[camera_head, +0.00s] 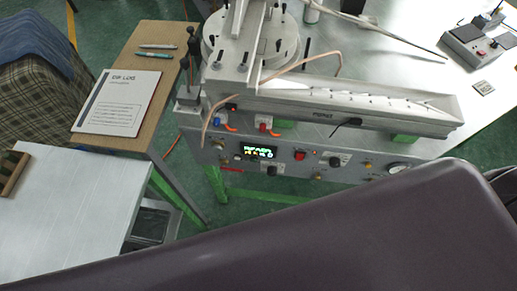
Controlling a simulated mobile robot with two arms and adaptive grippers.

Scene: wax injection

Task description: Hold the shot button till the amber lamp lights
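The wax injection machine's front panel (205,149) faces me in the middle of the head view. It carries a lit display (258,152), a red button (300,155), dark knobs and a gauge (398,168). A small amber-coloured round part (367,165) sits on the right of the panel; I cannot tell whether it is lit. Panel labels are too small to read, so I cannot tell which control is the shot button. A large dark arm link of mine crosses the foreground and hides the lower right. Neither of my grippers is in view.
A metal table (60,215) is at the lower left. A grey box with a red button (478,42) stands at the top right. A long tray (350,100) lies above the panel.

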